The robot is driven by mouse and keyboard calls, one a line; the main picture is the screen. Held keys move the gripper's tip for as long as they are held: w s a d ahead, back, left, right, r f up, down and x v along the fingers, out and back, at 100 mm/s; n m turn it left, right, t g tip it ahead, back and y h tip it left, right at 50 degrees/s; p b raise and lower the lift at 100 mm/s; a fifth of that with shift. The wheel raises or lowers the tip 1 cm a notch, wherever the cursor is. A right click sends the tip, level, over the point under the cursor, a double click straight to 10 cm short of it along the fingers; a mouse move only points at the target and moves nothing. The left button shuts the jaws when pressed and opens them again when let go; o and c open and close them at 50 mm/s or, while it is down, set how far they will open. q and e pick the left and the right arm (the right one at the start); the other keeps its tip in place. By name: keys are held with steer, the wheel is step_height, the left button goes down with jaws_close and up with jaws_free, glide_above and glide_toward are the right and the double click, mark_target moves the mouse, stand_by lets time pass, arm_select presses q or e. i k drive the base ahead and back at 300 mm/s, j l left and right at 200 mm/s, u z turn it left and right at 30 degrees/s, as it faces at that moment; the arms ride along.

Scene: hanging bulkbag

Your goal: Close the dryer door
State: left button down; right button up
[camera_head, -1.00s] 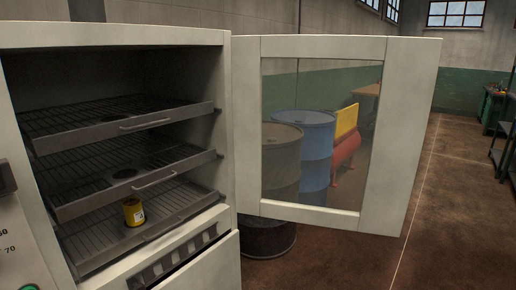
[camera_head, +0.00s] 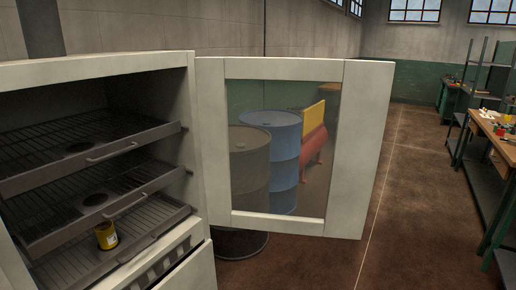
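The dryer door (camera_head: 361,150) is a white frame with a glass window. It stands wide open to the right of the dryer cabinet (camera_head: 95,66), joined at the cabinet's right edge. Inside the cabinet are three wire racks, the top one (camera_head: 88,146) with a handle on its front bar. A small yellow can (camera_head: 106,236) stands on the lowest rack. Neither of my grippers is in view.
A grey drum and a blue drum (camera_head: 284,150) show through the door's glass, with a red and yellow object (camera_head: 314,135) behind. Open brown floor (camera_head: 420,215) lies right of the door. A workbench with small items (camera_head: 497,135) and shelving stand at the far right.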

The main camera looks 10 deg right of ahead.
mark_target(366, 86)
steer(key=i+l+z, duration=0.25)
steer(key=l+z, duration=0.15)
steer(key=i+l+z, duration=0.6)
steer(key=z, duration=0.15)
steer(key=i+l+z, duration=0.3)
steer(key=i+z, duration=0.25)
steer(key=i, duration=0.25)
steer(key=i+u, duration=0.45)
steer(key=i+l+u, duration=0.15)
steer(key=u, duration=0.25)
steer(key=i+u, duration=0.15)
steer(key=u, duration=0.35)
steer(key=i+u, duration=0.2)
steer(key=u, duration=0.3)
steer(key=i+l+u, duration=0.15)
steer(key=u, duration=0.35)
steer(key=i+l+u, duration=0.1)
steer(key=u, duration=0.35)
steer(key=i+l+u, duration=0.1)
steer(key=l+u, duration=0.2)
steer(key=u, duration=0.2)
steer(key=i+l+u, duration=0.2)
steer(key=u, duration=0.2)
steer(key=i+l+u, duration=0.1)
steer(key=l+u, duration=0.25)
steer(key=i+l+u, duration=0.15)
steer(key=u, duration=0.25)
steer(key=l, duration=0.1)
